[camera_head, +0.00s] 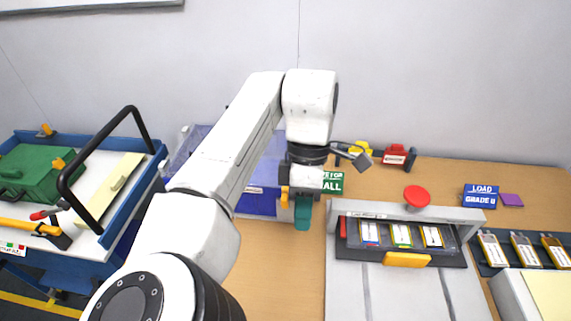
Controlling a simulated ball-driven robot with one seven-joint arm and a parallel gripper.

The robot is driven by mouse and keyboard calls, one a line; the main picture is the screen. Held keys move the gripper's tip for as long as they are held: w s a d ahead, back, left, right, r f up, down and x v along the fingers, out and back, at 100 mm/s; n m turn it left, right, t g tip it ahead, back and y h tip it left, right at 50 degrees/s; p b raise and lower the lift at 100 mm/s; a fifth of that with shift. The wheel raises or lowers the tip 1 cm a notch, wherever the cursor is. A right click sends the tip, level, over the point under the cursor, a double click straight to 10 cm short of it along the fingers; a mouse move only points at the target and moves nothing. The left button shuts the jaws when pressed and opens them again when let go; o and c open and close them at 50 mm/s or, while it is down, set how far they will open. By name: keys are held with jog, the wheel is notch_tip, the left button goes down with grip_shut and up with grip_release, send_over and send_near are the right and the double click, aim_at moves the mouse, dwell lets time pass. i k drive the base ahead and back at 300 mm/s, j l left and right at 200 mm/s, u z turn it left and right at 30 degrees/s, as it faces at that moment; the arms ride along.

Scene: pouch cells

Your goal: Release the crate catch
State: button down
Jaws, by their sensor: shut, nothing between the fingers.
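The blue crate (258,206) with a clear, raised-looking upper part stands on the wooden bench behind my arm, which hides much of it. A small orange piece (285,196) shows at the crate's right end, just left of my gripper. I cannot tell whether it is the crate's catch or whether the gripper touches it. My gripper (302,222) points down at the crate's right front corner, its teal fingers shut and empty.
A green sign (332,183) stands right behind my gripper. To the right is a grey fixture (460,213) with a red button (417,196), a yellow handle (407,259) and several pouch cells. A blue cart (120,225) with a black handle stands left. Bench is clear below the gripper.

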aim_at(284, 199)
jog(key=i, duration=0.95)
